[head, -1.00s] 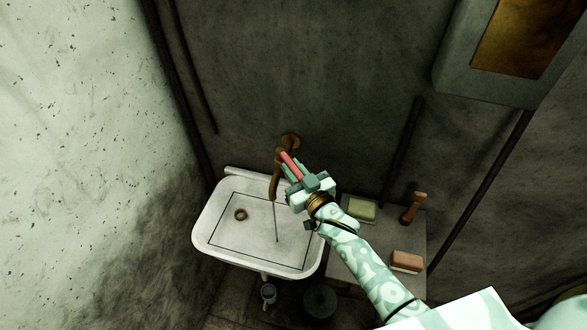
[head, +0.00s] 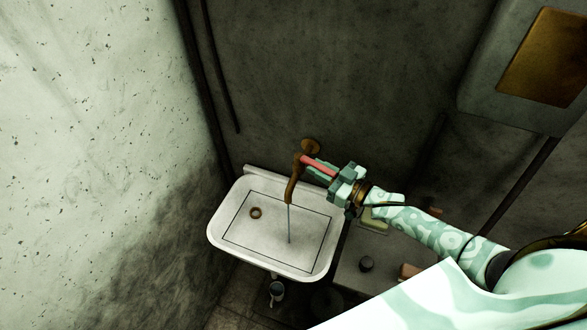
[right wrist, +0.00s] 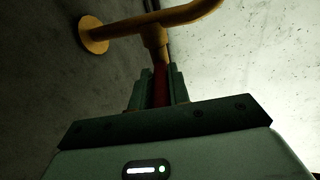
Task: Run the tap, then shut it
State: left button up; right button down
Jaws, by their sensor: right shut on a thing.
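The brass tap (head: 294,185) stands out from the wall over the white sink (head: 222,235). A thin stream of water (head: 289,222) falls from its spout into the basin. The tap's red lever (head: 316,164) points right and slightly toward me. My right gripper (head: 326,170) is shut on the red lever. In the right wrist view, the red lever (right wrist: 159,88) stands between the fingers of the right gripper (right wrist: 159,82), below the brass tap body (right wrist: 155,38). My left gripper is not in view.
A grey stand (head: 350,245) is right of the sink, with green soap (head: 375,222) and a brown block (head: 408,271) partly hidden by my arm. A grey wall box (head: 480,90) hangs at upper right.

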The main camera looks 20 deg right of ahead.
jog(key=shift+w+d+n+g+y+b, duration=0.3)
jog(key=shift+d+n+g+y+b, duration=0.1)
jog(key=shift+n+g+y+b, duration=0.55)
jog(key=shift+w+d+n+g+y+b, duration=0.3)
jog(key=shift+n+g+y+b, duration=0.3)
jog(key=shift+y+b, duration=0.5)
jog(key=c, duration=1.3)
grip_release()
jog(key=shift+d, duration=0.1)
jog(key=b+v, duration=0.1)
jog(key=v, duration=1.5)
jog(key=shift+s, duration=0.15)
